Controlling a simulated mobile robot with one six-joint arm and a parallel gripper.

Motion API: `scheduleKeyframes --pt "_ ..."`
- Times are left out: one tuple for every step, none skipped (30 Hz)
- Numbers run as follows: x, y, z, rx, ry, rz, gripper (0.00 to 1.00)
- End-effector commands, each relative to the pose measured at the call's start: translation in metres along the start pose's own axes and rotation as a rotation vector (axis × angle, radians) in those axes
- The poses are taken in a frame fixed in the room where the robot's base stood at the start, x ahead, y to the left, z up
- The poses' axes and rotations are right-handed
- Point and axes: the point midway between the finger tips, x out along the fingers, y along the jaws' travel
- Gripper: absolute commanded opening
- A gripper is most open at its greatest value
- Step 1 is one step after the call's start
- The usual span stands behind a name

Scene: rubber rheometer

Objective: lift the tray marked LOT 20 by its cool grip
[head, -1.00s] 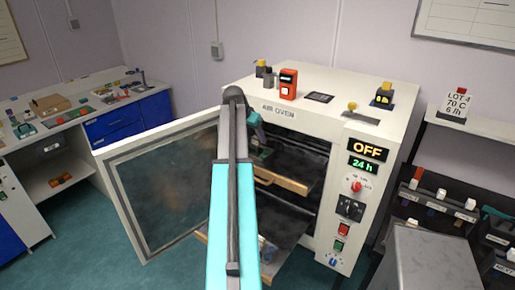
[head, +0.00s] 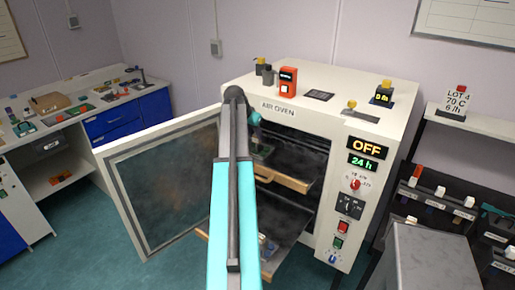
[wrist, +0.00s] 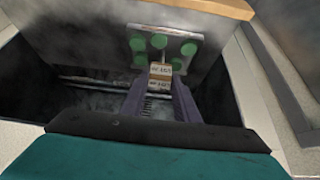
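In the wrist view, a small metal tray (wrist: 182,50) holds several green round pieces. A pale tag or grip block with small print (wrist: 160,70) is at its near edge. I cannot read LOT 20 on it. The two fingers of my gripper (wrist: 159,88) stand apart, one on each side of the block; I cannot tell whether they touch it. In the head view, a tray (head: 262,152) shows partly on the upper oven shelf (head: 283,181), and my arm hides much of the gripper and shelves.
The air oven (head: 310,112) reads OFF and 24 h. Its door (head: 160,190) is swung open to the left. A lower shelf (head: 285,235) sticks out below with small items on it. The oven side walls are close to the gripper. A rack (head: 440,195) stands at right.

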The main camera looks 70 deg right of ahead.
Motion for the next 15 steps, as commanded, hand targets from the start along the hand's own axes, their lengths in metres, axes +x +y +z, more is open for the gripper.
scheduleKeyframes --pt "0.0 0.0 0.0 0.0 0.0 0.0 0.01" --pt "0.0 0.0 0.0 0.0 0.0 0.0 0.0" --pt "0.0 -0.0001 0.0 0.0 0.0 0.0 0.0" --pt "0.0 -0.0001 0.0001 0.0 0.0 0.0 0.0" --pt "-0.0004 -0.0001 -0.0003 0.0 0.001 0.0 0.0" --pt "-0.0004 -0.0002 -0.0003 0.0 0.001 0.0 0.0" --pt "-0.0004 -0.0002 -0.0003 0.0 0.001 0.0 0.0" --pt "-0.0004 -0.0002 -0.0003 0.0 0.001 0.0 0.0" --pt "-0.0004 -0.0002 -0.0003 0.0 0.001 0.0 0.0" --pt "-0.0004 -0.0003 -0.0003 0.0 0.001 0.0 0.0" --pt "-0.0005 -0.0003 -0.0003 0.0 0.001 0.0 0.0" --pt "-0.0007 -0.0003 -0.0004 0.0 0.001 0.0 0.0" --pt "-0.0009 -0.0004 -0.0006 0.0 0.001 0.0 0.0" --pt "-0.0012 -0.0004 -0.0008 0.0 0.001 -0.001 0.0" --pt "-0.0019 -0.0005 -0.0012 0.0 0.001 -0.001 0.0"
